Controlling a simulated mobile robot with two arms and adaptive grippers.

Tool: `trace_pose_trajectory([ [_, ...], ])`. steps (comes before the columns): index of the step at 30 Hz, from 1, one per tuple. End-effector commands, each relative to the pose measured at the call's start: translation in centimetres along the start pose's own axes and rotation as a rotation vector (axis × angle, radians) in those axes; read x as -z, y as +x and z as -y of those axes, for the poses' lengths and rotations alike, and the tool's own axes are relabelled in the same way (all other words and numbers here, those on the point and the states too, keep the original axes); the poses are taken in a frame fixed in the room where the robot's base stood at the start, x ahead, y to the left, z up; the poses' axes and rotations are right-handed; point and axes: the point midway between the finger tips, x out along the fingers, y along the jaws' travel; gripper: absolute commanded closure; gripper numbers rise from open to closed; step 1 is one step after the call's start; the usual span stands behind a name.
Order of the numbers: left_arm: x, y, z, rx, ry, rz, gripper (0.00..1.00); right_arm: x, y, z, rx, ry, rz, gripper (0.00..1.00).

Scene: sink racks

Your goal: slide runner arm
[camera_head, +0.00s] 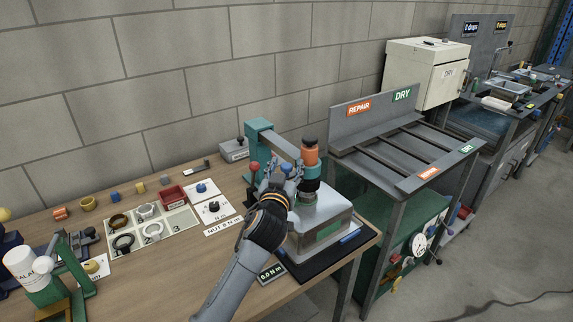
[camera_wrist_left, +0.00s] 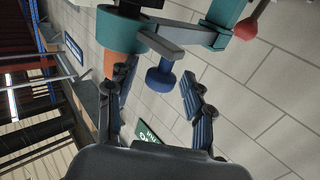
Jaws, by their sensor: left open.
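The runner arm is a grey bar (camera_head: 283,147) reaching from a teal post (camera_head: 258,136) to an orange and teal cylinder (camera_head: 310,156) above a grey metal housing (camera_head: 318,220). In the left wrist view the grey bar (camera_wrist_left: 180,43) runs between teal parts, with a blue knob (camera_wrist_left: 161,77) hanging from it. My left gripper (camera_head: 284,172) is in front of the bar, beside the cylinder. In the left wrist view my left gripper (camera_wrist_left: 157,84) is open, with the blue knob between its fingers in the picture; contact cannot be told. My right gripper is out of view.
A red ball lever (camera_head: 254,167) stands just left of my gripper. A parts tray (camera_head: 135,231) and small loose parts lie on the wooden bench (camera_head: 180,290). A grey rack (camera_head: 375,150) marked REPAIR and DRY stands to the right.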

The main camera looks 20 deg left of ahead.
Motion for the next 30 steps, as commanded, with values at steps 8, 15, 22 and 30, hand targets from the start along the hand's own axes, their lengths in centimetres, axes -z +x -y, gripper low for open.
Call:
trace_pose_trajectory([
  [8,0.0,0.4,0.0,0.000,0.000,0.000,0.48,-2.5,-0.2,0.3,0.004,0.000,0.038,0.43],
  [15,0.0,0.4,0.0,0.000,0.000,0.000,0.81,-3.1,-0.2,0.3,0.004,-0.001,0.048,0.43],
  [22,0.0,0.4,0.0,0.000,0.000,0.000,1.00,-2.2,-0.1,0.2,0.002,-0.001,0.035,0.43],
  [30,0.0,2.8,2.4,0.004,0.005,0.001,1.00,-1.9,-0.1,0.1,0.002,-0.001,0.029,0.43],
])
